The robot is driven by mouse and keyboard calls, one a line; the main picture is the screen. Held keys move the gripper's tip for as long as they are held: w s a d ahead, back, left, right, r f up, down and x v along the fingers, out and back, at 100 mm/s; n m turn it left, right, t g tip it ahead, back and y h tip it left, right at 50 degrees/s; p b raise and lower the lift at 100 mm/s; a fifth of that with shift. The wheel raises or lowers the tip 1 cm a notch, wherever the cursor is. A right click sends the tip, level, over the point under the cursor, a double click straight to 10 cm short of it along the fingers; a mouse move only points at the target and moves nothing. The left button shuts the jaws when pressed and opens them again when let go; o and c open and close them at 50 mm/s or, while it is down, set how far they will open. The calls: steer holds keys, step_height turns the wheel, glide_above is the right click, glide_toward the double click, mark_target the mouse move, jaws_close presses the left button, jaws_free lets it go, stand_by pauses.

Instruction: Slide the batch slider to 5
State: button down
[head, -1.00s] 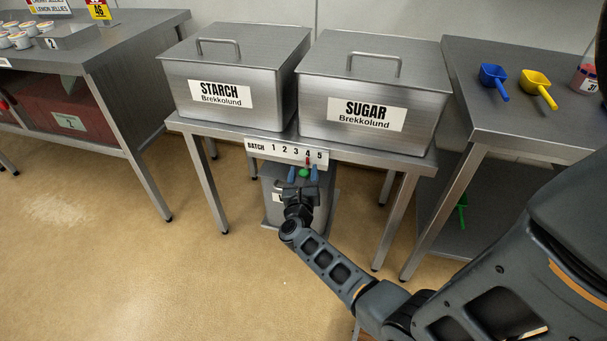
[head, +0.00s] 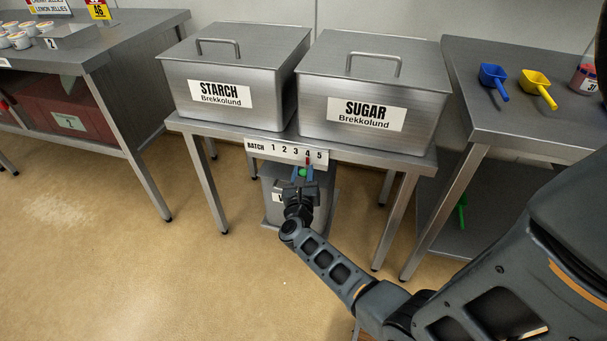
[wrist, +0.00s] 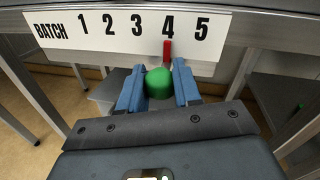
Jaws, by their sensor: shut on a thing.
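The batch scale (wrist: 130,35) is a white strip on the table's front edge, numbered 1 to 5, and it also shows in the head view (head: 287,151). The slider's red pointer (wrist: 167,50) stands just below the 4. Its green knob (wrist: 159,83) sits under the pointer and also shows in the head view (head: 303,172). My gripper (wrist: 158,82) has its blue fingers on both sides of the knob and is shut on it. It also shows in the head view (head: 303,173), in front of the scale.
Two steel bins, starch (head: 234,82) and sugar (head: 375,90), stand on the table above the scale. A grey container (head: 275,200) is beneath the table, behind my gripper. A steel table leg (wrist: 238,85) is to the right in the wrist view.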

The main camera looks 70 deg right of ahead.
steer(key=shift+s+d+b, duration=0.15)
steer(key=shift+s+b, duration=0.2)
steer(key=shift+s, duration=1.65)
steer(key=c, duration=0.8)
jaws_free()
glide_toward(318, 166)
steer(key=v, duration=0.2)
steer(key=shift+a, duration=0.3)
